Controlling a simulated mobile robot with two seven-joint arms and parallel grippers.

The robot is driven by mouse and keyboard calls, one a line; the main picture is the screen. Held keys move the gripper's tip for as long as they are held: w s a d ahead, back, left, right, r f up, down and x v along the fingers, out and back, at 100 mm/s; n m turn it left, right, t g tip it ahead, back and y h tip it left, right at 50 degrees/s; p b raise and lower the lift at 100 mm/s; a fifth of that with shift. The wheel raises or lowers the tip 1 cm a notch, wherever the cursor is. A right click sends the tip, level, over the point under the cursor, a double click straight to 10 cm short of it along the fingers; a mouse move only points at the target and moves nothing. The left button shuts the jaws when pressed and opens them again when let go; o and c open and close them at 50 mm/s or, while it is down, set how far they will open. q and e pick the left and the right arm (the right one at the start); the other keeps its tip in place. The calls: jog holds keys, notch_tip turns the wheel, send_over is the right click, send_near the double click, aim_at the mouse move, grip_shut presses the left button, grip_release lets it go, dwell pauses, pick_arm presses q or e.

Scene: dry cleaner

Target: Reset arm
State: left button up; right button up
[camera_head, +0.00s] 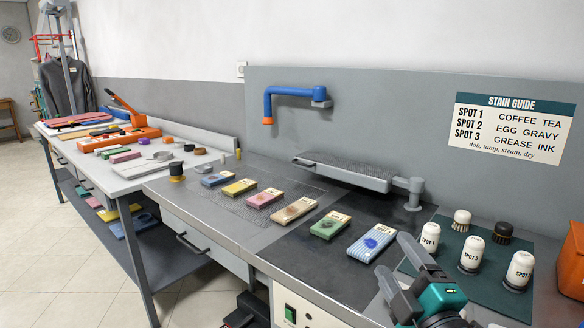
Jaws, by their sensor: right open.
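My right gripper (398,262), grey-fingered with a teal body, reaches in from the bottom right. Its two fingers are apart with nothing between them. It is over the front right of the grey workbench (215,218), in front of the blue-stained swatch (371,242) and left of the white spot bottles. I do not see my left gripper.
White bottles (470,255) and brushes (502,232) stand on a green mat (510,298) at the right. An orange box (571,262) is at the right edge. Several stained swatches (265,198) lie in a row. A grey board on an arm (345,174) overhangs the bench's back.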

jog(key=s+d+f+m+g+h, duration=0.35)
jog(key=s+f+m, duration=0.2)
jog(key=f, duration=0.25)
jog(key=s+d+f+m+g+h, duration=0.2)
jog(key=s+f+m+g, duration=0.35)
jog(key=f, duration=0.25)
jog(key=s+a+f+m+g+y, duration=0.1)
jog(key=s+f+m+g, duration=0.2)
jog(key=s, duration=0.4)
jog(key=s+a+f+m+g+y, duration=0.1)
jog(key=s+f+g, duration=0.25)
jog(key=s, duration=0.45)
jog(key=w+a+f+t+y, duration=0.1)
jog(key=w+a+f+t, duration=0.1)
jog(key=w+f+t, duration=0.5)
jog(key=shift+w+a+f+n+y, duration=0.3)
jog(key=shift+w+f+n+y, duration=0.1)
jog(key=shift+w+f, duration=0.35)
